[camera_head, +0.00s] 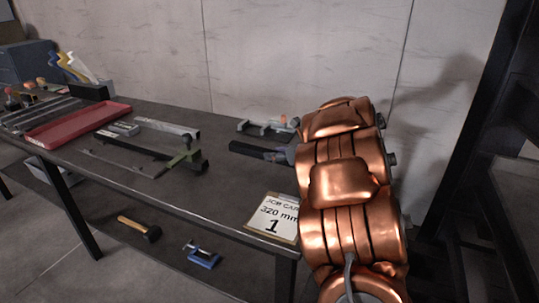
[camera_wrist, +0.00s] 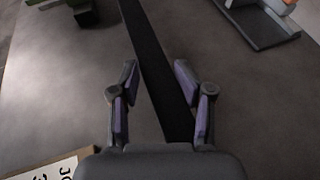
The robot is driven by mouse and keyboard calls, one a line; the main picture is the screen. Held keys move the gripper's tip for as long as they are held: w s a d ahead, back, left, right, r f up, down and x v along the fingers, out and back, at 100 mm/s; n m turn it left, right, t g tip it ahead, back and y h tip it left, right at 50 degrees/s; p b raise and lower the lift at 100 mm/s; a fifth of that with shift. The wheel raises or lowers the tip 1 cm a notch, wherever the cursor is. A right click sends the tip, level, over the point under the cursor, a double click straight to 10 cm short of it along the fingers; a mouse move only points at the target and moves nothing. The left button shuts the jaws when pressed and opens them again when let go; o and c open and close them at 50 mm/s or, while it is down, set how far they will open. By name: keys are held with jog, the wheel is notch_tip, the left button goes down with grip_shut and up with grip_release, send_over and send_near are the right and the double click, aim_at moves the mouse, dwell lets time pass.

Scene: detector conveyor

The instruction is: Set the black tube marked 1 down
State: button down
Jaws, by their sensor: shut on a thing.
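A long black tube (camera_wrist: 152,62) runs from the top edge of the wrist view down between the two fingers of my gripper (camera_wrist: 160,108). The gripper is shut on it, and the tube lies at a slant between the pads, closer to the right one. In the head view the tube's dark end (camera_head: 243,148) shows left of my gripper (camera_head: 277,155), over the back right of the table (camera_head: 220,190). I cannot tell whether it touches the tabletop. A white card (camera_head: 272,218) reading "320 mm 1" is at the table's front edge; its corner shows in the wrist view (camera_wrist: 50,170).
A green-ended clamp (camera_head: 190,161), a silver bar (camera_head: 168,128) and a red tray (camera_head: 80,122) are to the left. A grey fixture with an orange part (camera_head: 268,127) stands behind my gripper. The tabletop behind the card is bare. A hammer (camera_head: 140,229) lies below.

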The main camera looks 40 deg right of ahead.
send_over(270, 164)
jog(key=shift+f+p, duration=0.15)
jog(key=shift+p, duration=0.3)
jog(key=shift+f, duration=1.85)
jog(key=c, duration=0.5)
grip_release()
jog(key=b+v, duration=0.1)
jog(key=v, duration=1.1)
